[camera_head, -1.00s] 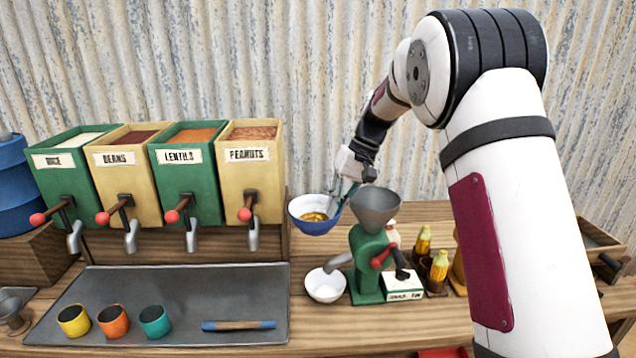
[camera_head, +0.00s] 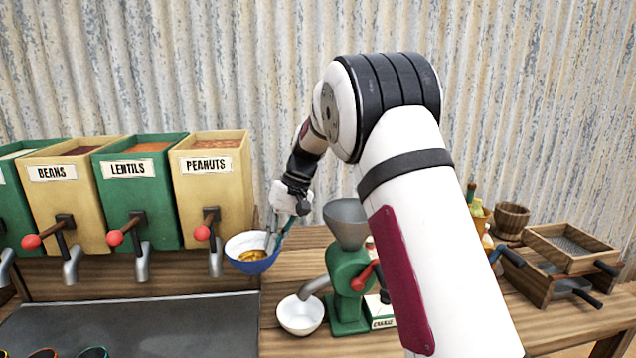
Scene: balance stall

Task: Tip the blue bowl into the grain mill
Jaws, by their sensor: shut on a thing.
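The blue bowl (camera_head: 252,264) has a white inside with some yellow-brown grain in the bottom. My gripper (camera_head: 276,234) is shut on the bowl's right rim and holds it in the air, nearly level, left of the grain mill. The green grain mill (camera_head: 346,284) stands on the wooden counter with a grey funnel hopper (camera_head: 346,222) on top. The bowl is beside the hopper, apart from it and a little lower than its rim. My arm hides the mill's right side.
A white bowl (camera_head: 300,316) stands under the mill's spout. Dispensers for beans (camera_head: 60,200), lentils (camera_head: 140,195) and peanuts (camera_head: 212,190) stand at the left. A grey tray (camera_head: 130,330) lies below them. A wooden sieve box (camera_head: 575,262) and a wooden cup (camera_head: 511,221) are at the right.

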